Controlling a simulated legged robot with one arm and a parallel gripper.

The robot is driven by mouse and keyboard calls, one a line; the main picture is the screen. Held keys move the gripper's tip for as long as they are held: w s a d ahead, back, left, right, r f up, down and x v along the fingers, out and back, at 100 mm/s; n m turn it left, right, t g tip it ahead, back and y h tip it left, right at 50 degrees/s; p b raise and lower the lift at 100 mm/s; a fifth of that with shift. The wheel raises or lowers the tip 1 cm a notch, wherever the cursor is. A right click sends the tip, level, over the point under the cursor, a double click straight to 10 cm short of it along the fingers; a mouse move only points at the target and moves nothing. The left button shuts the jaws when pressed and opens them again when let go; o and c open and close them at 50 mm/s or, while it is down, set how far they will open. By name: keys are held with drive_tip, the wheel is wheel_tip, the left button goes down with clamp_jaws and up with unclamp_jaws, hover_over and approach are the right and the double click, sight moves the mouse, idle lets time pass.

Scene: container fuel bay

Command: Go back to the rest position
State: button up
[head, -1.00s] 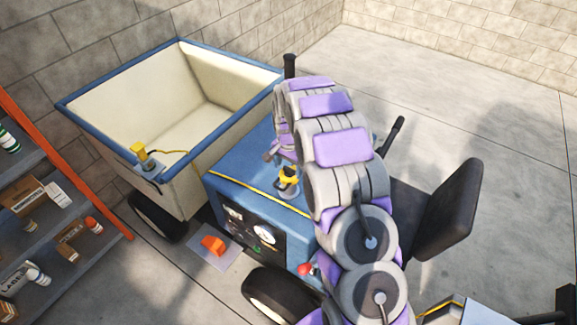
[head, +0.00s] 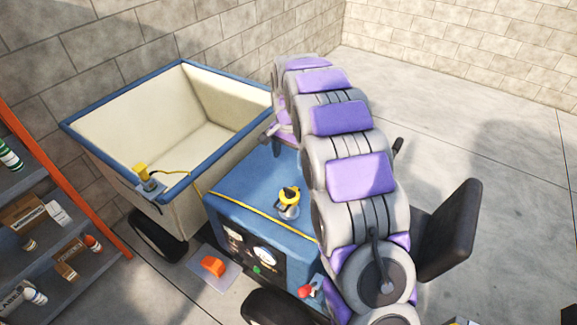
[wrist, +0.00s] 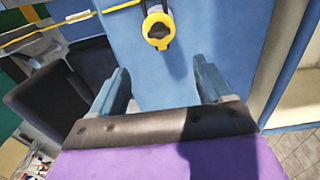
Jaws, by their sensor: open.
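My arm, grey with purple pads, rises at the right of the head view and arches over the blue vehicle. My gripper (wrist: 165,85) shows in the wrist view with its two blue-grey fingers apart and nothing between them. It is over the blue top of the vehicle (head: 262,182). A yellow and black fuel cap (head: 289,196) sits on that top; it also shows in the wrist view (wrist: 158,27), beyond the fingers and apart from them. In the head view my gripper is mostly hidden behind my arm.
A cream cargo bin with a blue rim (head: 120,88) stands behind the vehicle. A yellow nozzle-like piece (head: 143,173) is on its near corner. A black seat (head: 450,232) is at right. A shelf with an orange post (head: 65,180) is at left. Open floor lies at the back right.

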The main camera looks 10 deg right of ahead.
drive_tip(key=shift+r, duration=1)
drive_tip(key=s+r+n+g+b, duration=0.1)
drive_tip(key=s+r+n, duration=0.15)
drive_tip(key=s, duration=0.85)
drive_tip(key=s+r+n+b, duration=0.2)
drive_tip(key=s+r, duration=0.1)
drive_tip(key=s, duration=0.8)
drive_tip(key=s+f+n, duration=0.2)
drive_tip(key=s, duration=0.9)
drive_tip(key=s+f+n+b, duration=0.1)
drive_tip(key=s+f+n, duration=0.1)
drive_tip(key=s, duration=1)
drive_tip(key=shift+f+n+g+b, duration=0.15)
drive_tip(key=shift+n+g+b, duration=0.15)
drive_tip(key=shift+n+g, duration=0.1)
drive_tip(key=shift+s, duration=0.1)
